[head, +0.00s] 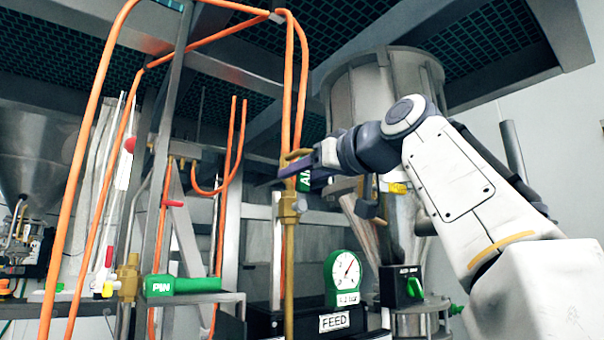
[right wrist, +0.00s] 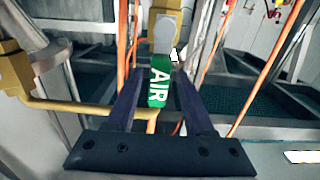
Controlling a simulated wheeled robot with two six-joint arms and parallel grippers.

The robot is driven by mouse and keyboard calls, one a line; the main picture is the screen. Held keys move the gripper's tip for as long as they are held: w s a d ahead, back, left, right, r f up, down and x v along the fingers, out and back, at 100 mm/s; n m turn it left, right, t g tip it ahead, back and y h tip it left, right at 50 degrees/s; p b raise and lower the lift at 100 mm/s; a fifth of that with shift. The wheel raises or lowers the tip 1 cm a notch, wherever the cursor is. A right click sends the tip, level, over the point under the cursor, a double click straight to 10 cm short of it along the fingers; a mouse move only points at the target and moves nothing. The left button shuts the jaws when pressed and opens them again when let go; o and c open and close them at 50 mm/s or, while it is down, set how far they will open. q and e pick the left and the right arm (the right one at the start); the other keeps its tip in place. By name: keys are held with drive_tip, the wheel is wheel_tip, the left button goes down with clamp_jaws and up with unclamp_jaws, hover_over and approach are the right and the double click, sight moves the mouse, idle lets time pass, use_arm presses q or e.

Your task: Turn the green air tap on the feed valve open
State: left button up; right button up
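The green air tap (head: 304,182), a lever marked AIR, sits on the brass feed valve (head: 289,205) at the orange and brass pipe. My right gripper (head: 297,172) reaches it from the right. In the right wrist view the green AIR lever (right wrist: 160,85) lies between the two dark fingers of my right gripper (right wrist: 157,78). The fingers stand apart with a narrow gap on each side of the lever, so the gripper looks open around it. Part of the lever is hidden by the gripper in the head view. My left gripper is in neither view.
A second green handle marked PIN (head: 188,285) is at lower left. A green-rimmed gauge (head: 344,278) stands above the FEED label (head: 334,322). A black switch box (head: 401,286) is to its right. Orange pipes (head: 288,90) run close by. A metal vessel (head: 380,95) stands behind my arm.

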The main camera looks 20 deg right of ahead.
idle(0.3)
drive_tip(key=b+v, duration=0.2)
drive_tip(key=v, duration=0.8)
drive_tip(key=shift+s, duration=0.25)
drive_tip(key=shift+r, duration=0.1)
